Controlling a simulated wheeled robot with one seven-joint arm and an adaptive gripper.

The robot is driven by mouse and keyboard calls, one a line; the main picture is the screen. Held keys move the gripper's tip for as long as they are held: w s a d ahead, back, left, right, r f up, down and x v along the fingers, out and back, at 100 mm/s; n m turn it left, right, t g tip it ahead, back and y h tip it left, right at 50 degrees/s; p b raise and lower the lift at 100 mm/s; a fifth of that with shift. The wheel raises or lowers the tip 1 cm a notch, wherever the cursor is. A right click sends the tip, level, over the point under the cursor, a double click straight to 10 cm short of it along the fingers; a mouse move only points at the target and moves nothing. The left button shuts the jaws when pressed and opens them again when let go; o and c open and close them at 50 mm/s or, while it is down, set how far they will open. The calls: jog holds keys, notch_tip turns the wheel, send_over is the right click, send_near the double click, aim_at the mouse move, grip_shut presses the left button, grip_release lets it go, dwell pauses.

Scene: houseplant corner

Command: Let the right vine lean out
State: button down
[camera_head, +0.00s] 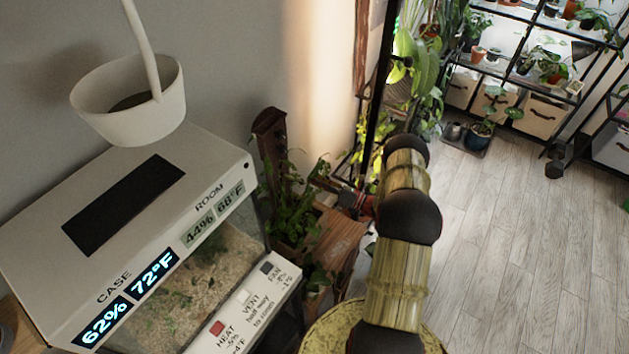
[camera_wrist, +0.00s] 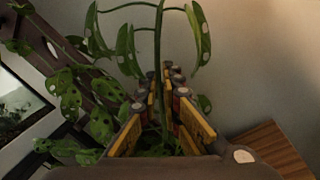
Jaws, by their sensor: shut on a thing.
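A vine plant with hole-spotted green leaves (camera_head: 288,212) grows beside the terrarium case. In the wrist view one green stem (camera_wrist: 160,40) rises between my fingers, with several leaves hanging from its side shoots. My gripper (camera_head: 340,193) reaches in from the right at the plant; in the wrist view my gripper (camera_wrist: 168,78) has its yellow-and-grey fingers closed around that stem. A dark wooden support (camera_head: 269,130) stands behind the plant, and its slats (camera_wrist: 85,75) show at the left of the wrist view with other leaves against them. The pot is mostly hidden by foliage.
The terrarium case (camera_head: 215,165) with its display stands close on the left, a white hanging pot (camera_head: 130,100) above it. A wooden stand (camera_head: 338,238) is by the plant. Plant shelves (camera_head: 500,70) stand at the back right; the plank floor (camera_head: 490,235) is clear.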

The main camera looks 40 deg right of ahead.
jog(key=c, duration=2)
grip_release()
jog(key=v, duration=1.2)
jog(key=shift+r, duration=0.1)
